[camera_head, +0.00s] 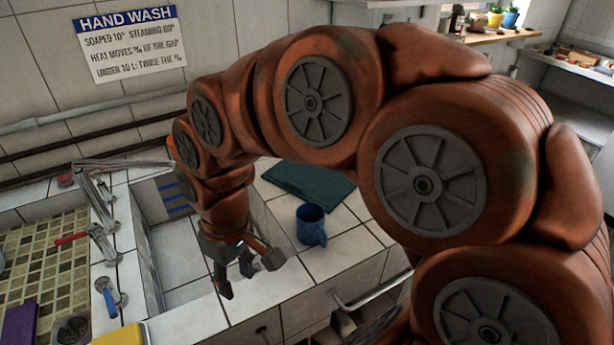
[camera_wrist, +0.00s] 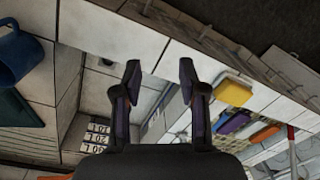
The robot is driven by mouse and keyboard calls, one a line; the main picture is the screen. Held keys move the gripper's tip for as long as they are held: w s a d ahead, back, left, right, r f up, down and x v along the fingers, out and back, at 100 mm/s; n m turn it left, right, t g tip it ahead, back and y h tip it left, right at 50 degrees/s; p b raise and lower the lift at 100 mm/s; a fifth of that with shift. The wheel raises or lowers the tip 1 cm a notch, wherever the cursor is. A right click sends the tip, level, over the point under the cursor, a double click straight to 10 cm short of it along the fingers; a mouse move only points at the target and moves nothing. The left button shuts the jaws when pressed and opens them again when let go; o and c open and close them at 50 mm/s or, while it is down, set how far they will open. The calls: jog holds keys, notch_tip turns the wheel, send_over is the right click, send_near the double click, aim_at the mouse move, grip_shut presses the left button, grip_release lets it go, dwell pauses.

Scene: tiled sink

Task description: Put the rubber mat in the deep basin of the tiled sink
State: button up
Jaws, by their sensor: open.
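The rubber mat (camera_head: 308,183) looks like a flat dark green sheet lying on the tiled counter right of the basins, partly hidden behind my arm. A piece of it shows at the left edge of the wrist view (camera_wrist: 16,112). The deep basin (camera_head: 180,242) is the white-walled one in the middle, with blue stripes on its far wall; volume marks (camera_wrist: 97,132) show inside it in the wrist view. My gripper (camera_head: 248,272) is open and empty, above the front right edge of this basin and apart from the mat. Its two fingers (camera_wrist: 160,70) frame bare tile.
A blue mug (camera_head: 311,226) stands on the counter in front of the mat. A mosaic-floored basin (camera_head: 45,260) lies at left. Metal taps (camera_head: 105,215) stand on the divider. A yellow block (camera_head: 120,335) and a purple block (camera_head: 20,322) sit at front left.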

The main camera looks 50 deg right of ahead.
jog(key=w+d+r+t, duration=0.1)
jog(key=w+d+t, duration=0.1)
jog(key=w+d, duration=0.6)
jog(key=m+t, duration=0.1)
jog(key=t, duration=0.2)
send_near(295, 184)
jog(key=f, duration=0.1)
jog(key=shift+h, duration=0.3)
jog(key=shift+a+p+x, duration=0.15)
jog(key=shift+p+x, duration=0.7)
jog(key=shift+x, duration=1.15)
jog(key=shift+a+p+x, duration=0.15)
jog(key=shift+p+x, duration=0.7)
jog(key=shift+x, duration=1.15)
jog(key=shift+w+r, duration=0.15)
grip_shut()
